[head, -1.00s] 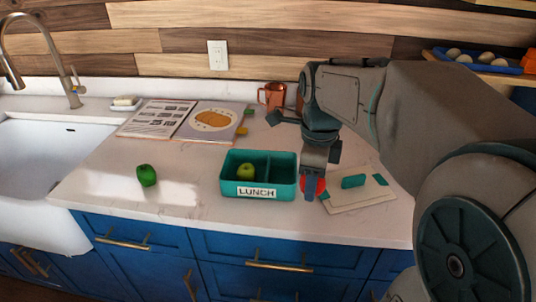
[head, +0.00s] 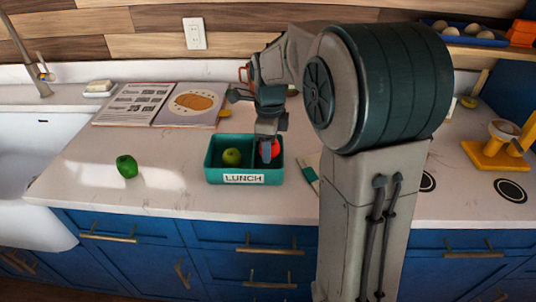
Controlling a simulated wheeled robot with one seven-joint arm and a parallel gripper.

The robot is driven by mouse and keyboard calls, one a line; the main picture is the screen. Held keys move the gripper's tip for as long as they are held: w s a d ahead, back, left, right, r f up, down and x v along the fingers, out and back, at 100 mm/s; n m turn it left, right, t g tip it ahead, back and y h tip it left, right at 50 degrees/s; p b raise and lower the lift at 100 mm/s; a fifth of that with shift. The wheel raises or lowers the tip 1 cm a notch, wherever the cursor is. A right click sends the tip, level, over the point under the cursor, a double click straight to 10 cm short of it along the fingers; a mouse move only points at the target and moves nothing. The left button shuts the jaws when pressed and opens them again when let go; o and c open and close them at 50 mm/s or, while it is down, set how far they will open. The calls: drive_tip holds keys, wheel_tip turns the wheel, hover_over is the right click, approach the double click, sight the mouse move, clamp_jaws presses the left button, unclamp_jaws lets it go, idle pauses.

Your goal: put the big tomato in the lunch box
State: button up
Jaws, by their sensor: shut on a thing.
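The teal lunch box (head: 216,178) with the label LUNCH stands on the counter, with a divider making a left and a right compartment. A green round fruit (head: 231,156) sits in its left compartment. My gripper (head: 267,154) is over the right compartment, pointing down, shut on the red tomato (head: 275,148). The tomato is partly hidden by the fingers. I cannot tell whether it touches the box floor.
A green pepper (head: 127,166) lies on the counter left of the box. An open cookbook (head: 160,104) lies behind it. A soap dish (head: 98,89) and a sink (head: 35,165) are at the left. A yellow stand (head: 490,155) is at the far right. The counter between the pepper and box is clear.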

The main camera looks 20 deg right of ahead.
sight(269, 165)
drive_tip(key=shift+w+f, duration=0.15)
drive_tip(key=shift+f, duration=1.95)
drive_tip(key=shift+f, duration=0.15)
drive_tip(key=o, duration=1)
